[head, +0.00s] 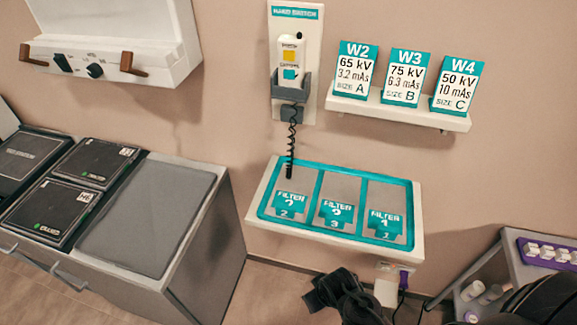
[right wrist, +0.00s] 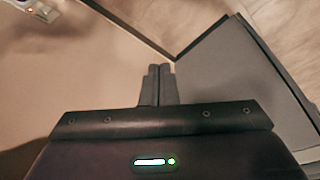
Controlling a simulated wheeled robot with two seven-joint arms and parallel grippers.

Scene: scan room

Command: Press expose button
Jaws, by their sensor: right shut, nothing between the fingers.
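The hand switch (head: 290,62) is a white handset with a yellow button (head: 290,56) above a teal button (head: 290,74). It sits upright in a grey holder on a white wall panel. The small labels beside the buttons are too blurred to read surely, so I cannot tell which is the expose button. My right gripper (head: 318,292) is low at the bottom middle, below the filter tray and well away from the hand switch. Its fingers (right wrist: 158,82) are shut and empty in the right wrist view. My left gripper is not in view.
A white-edged filter tray (head: 255,222) juts from the wall below the hand switch. A shelf (head: 455,124) with W2, W3 and W4 cards is to its right. A grey cabinet (head: 150,215) with black plates stands left, a grey cart (head: 510,237) right. A coiled cord (head: 292,135) hangs down.

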